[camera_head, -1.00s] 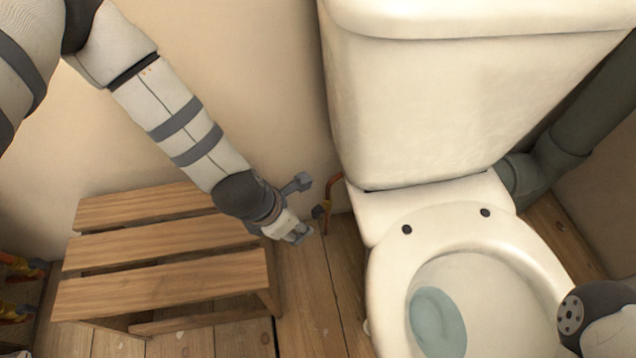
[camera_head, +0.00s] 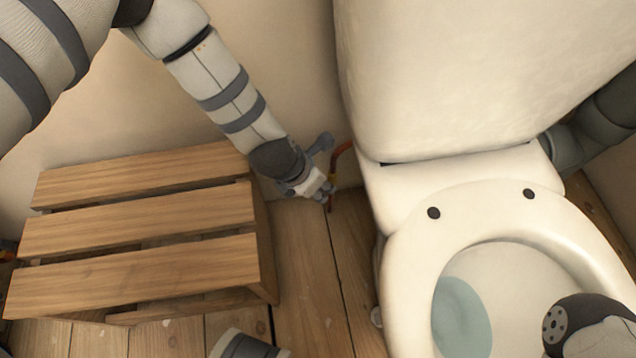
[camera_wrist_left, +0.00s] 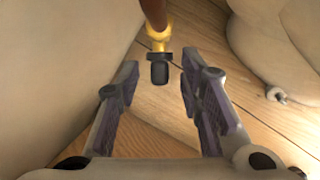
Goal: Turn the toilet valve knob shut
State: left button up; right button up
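The toilet valve shows in the left wrist view as a dark knob (camera_wrist_left: 160,70) on a yellow brass fitting, below a copper-coloured pipe (camera_wrist_left: 153,12). The knob is just past the fingertips and between their lines, apart from both fingers. My left gripper (camera_wrist_left: 156,82) is open and empty. In the head view my left gripper (camera_head: 325,190) is beside the pipe (camera_head: 342,150), left of the toilet (camera_head: 400,190), and hides most of the valve. My right gripper does not show; only a rounded part of my right arm is at the lower right.
A slatted wooden bench (camera_head: 140,225) stands left of my left gripper. The wall is behind it and the toilet bowl and tank are close on the right. Bare floorboards (camera_head: 310,270) lie between bench and toilet.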

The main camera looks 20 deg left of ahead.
pick_arm(q)
grip_shut()
jog(key=shift+s+d+r+t+y+p, duration=0.25)
jog(key=shift+y+p, duration=0.35)
jog(key=shift+p, duration=0.45)
jog(key=shift+w+f+m+t+y+p, duration=0.1)
jog(key=shift+f+m+t+y+p, duration=0.2)
jog(key=shift+y, duration=0.3)
grip_release()
